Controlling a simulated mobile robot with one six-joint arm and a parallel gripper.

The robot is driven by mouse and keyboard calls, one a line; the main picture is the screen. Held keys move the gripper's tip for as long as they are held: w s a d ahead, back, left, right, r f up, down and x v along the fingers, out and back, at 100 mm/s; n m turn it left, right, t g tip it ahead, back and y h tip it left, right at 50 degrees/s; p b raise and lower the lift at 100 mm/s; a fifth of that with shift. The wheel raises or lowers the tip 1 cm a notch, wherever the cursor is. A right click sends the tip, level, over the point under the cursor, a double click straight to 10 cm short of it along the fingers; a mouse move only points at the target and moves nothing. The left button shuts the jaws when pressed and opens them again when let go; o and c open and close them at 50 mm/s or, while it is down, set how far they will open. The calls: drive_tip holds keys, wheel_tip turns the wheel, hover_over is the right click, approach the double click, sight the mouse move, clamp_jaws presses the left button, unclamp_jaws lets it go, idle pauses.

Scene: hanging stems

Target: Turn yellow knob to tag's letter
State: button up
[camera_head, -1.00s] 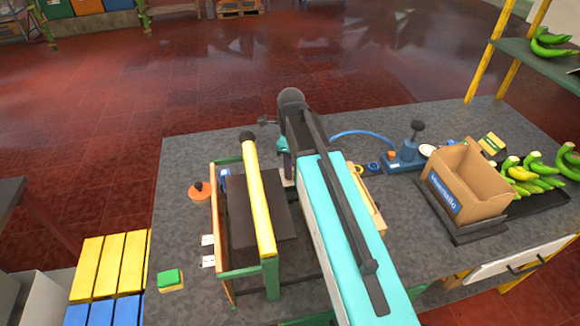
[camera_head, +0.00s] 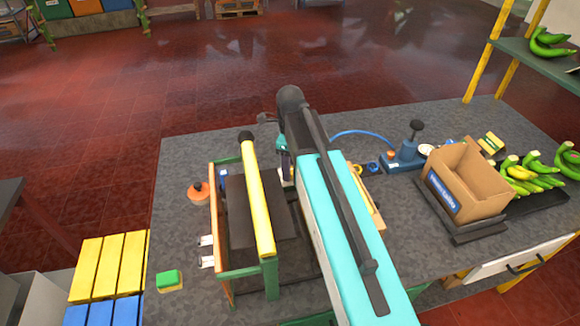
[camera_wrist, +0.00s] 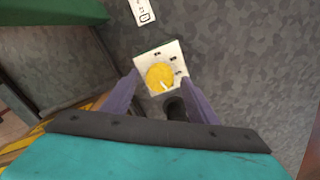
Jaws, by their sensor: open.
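In the wrist view a yellow knob (camera_wrist: 159,77) sits on a white dial plate (camera_wrist: 146,63) with small dark marks, too small to read, around its upper and right side. A white pointer on the knob points down and slightly right. A white tag (camera_wrist: 143,12) with a dark character, perhaps a D turned sideways, lies above the plate. My gripper (camera_wrist: 160,78) is open, with its purple fingers on either side of the knob; whether they touch it I cannot tell. In the head view my arm hides the knob.
A frame with a yellow bar (camera_head: 258,200) stands left of my arm. A cardboard box (camera_head: 468,182), green bananas (camera_head: 532,178) and a blue device with a black lever (camera_head: 405,158) are on the right. A green block (camera_head: 169,280) lies at the front left.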

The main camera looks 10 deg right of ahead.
wheel_tip(320, 180, up, 13)
drive_tip(key=b, duration=0.3)
idle(0.6)
drive_tip(key=shift+s, duration=0.1)
idle(0.4)
